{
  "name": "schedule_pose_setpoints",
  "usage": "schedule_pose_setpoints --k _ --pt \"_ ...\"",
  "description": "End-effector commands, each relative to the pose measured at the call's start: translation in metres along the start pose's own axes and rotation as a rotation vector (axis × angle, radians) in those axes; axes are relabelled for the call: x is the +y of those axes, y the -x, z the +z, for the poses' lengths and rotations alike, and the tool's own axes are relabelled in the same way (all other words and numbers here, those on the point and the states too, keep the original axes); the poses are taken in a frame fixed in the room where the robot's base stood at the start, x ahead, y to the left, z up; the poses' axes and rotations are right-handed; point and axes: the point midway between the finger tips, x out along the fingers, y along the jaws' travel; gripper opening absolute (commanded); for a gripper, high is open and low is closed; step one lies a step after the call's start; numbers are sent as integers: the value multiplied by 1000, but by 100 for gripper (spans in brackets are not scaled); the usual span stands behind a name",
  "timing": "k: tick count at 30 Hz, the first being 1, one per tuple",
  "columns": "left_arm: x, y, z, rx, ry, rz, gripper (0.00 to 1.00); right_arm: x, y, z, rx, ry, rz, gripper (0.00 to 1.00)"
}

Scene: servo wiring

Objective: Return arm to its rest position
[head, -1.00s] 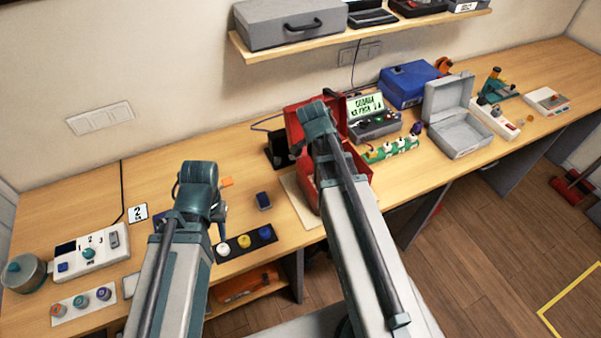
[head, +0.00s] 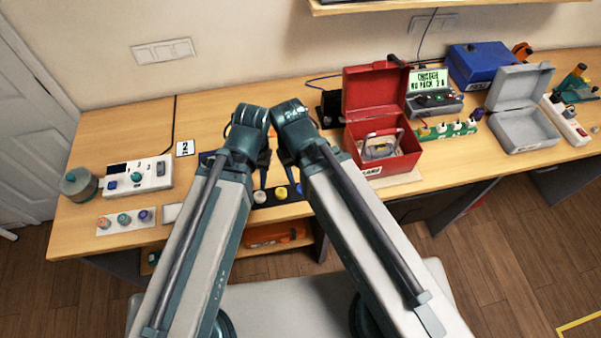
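My two arms rise from the bottom of the head view, and their wrists come close together over the front of the table (head: 100,165). My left gripper (head: 264,172) points down, mostly behind its own wrist. I cannot tell its opening, and no held object shows. My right gripper (head: 291,172) is largely hidden by its arm, so its opening cannot be told either. Both are above or in front of a dark strip with white and yellow round caps (head: 262,197); the height between them cannot be told.
An open red box (head: 400,160) with a metal-looking item inside stands right of my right arm. Further right are a green-screen device (head: 432,98), a grey open case (head: 525,140) and a blue box (head: 480,62). A white control panel (head: 137,177) stands left.

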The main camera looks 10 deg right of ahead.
Motion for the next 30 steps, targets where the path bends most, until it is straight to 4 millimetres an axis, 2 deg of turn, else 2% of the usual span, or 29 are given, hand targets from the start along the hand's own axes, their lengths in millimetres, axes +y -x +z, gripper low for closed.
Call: schedule_pose_setpoints --k 8,11,18,21,30 --pt "1 -7 0 0 -1 0 39 0 -7 -1 1 -3 1 50" --pt "2 -21 -1 0 -2 0 39 -1 -21 -2 1 -3 1 50" --pt "7 -77 -4 0 -7 -2 39 -6 -77 -5 2 2 2 50" --pt "8 -93 -5 0 -10 -2 39 -8 -93 -6 2 4 3 50" --pt "8 -92 -5 0 -11 -2 39 -7 -92 -6 2 6 3 50"
